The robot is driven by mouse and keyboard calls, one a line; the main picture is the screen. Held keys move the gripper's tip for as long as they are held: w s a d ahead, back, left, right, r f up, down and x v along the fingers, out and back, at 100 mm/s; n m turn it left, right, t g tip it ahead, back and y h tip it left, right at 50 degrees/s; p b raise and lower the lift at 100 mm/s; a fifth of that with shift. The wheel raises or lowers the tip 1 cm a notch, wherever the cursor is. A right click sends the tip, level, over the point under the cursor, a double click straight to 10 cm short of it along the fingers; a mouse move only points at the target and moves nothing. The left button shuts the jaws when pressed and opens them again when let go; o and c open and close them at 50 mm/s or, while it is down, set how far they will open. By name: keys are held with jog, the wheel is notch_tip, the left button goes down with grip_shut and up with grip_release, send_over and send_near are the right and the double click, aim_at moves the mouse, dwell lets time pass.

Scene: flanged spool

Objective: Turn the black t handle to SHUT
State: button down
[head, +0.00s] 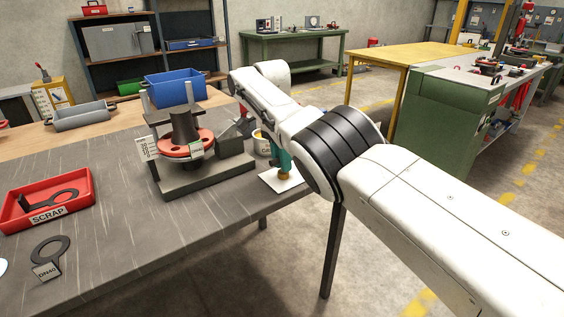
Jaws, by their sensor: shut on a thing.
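The black T handle cannot be made out in the head view. My white arm reaches in from the right and passes over the table's right corner. The end of my arm is beyond the flanged spool's right side, and I cannot make out the fingers of my gripper. A teal body with a brass-coloured lower part (285,172) stands on a white plate (281,182) at the table's right edge, partly hidden behind my arm. Whether the handle belongs to it is not visible. No SHUT mark can be read.
The dark spool with a red flange (186,146) stands on a grey base (205,177), left of my arm. A yellow-rimmed pot (262,145) is behind. A red SCRAP tray (78,198) and a DN40 gasket (51,251) lie left. The table's front middle is clear.

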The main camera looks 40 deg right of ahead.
jog(key=shift+w+a, duration=0.1)
dwell(0.3)
jog(key=c, duration=1)
grip_release()
